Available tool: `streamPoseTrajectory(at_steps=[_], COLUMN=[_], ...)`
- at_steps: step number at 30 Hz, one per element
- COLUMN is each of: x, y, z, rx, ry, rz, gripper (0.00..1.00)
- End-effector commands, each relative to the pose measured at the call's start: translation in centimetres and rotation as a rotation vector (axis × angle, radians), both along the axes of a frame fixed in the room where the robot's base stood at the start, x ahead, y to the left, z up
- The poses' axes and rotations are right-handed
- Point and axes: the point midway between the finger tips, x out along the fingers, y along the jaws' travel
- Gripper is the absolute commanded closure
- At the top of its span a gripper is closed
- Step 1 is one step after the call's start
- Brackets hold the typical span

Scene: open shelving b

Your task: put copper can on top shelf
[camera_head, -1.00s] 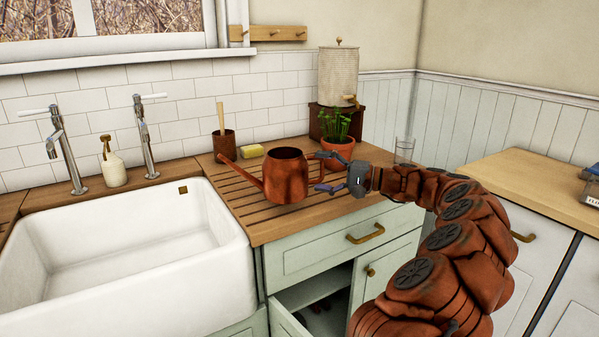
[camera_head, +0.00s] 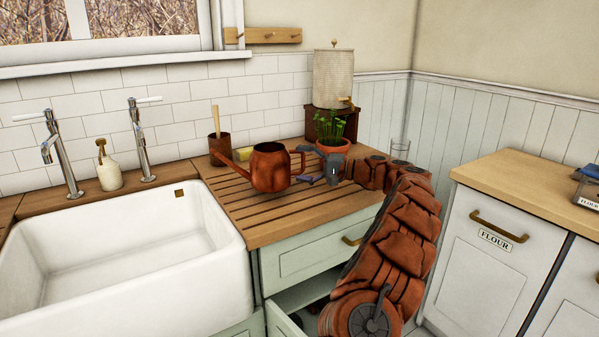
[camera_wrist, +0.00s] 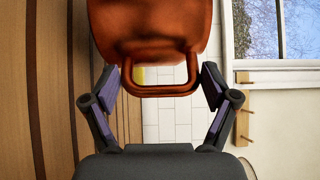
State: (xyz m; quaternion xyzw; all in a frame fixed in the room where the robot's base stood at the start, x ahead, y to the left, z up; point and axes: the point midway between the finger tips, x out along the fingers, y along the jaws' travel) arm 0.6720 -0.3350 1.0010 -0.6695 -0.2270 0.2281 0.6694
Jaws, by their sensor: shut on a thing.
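The copper can (camera_head: 271,168) is a copper watering can with a long spout pointing left and a loop handle on its right. It is upright over the slatted wooden drainer and appears slightly raised off it. My gripper (camera_head: 308,170) reaches in from the right and is shut on the handle. In the wrist view, the can's body (camera_wrist: 150,25) is at the top and its handle lies between my gripper's two fingers (camera_wrist: 160,85). An open cupboard (camera_head: 305,293) below the counter shows a shelf inside, partly hidden by my arm.
A potted plant (camera_head: 333,135) stands close behind my gripper, with a cream dispenser (camera_head: 333,78) on a dark box behind it. The white sink (camera_head: 130,235) is left.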

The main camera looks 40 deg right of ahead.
Motion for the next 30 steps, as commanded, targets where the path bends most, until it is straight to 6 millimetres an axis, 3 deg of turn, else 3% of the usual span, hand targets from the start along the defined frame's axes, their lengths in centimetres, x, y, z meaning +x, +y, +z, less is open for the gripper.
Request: streamPoseTrajectory(at_steps=[14, 19, 30], x=[1.7, 1.6, 1.6], y=[-0.2, -0.2, -0.2], z=[-0.1, -2.1, -3.2], rx=[0.001, 0.004, 0.0], ry=[-0.001, 0.0, -0.002], rz=[0.002, 0.002, 0.001], gripper=[0.63, 0.63, 0.63])
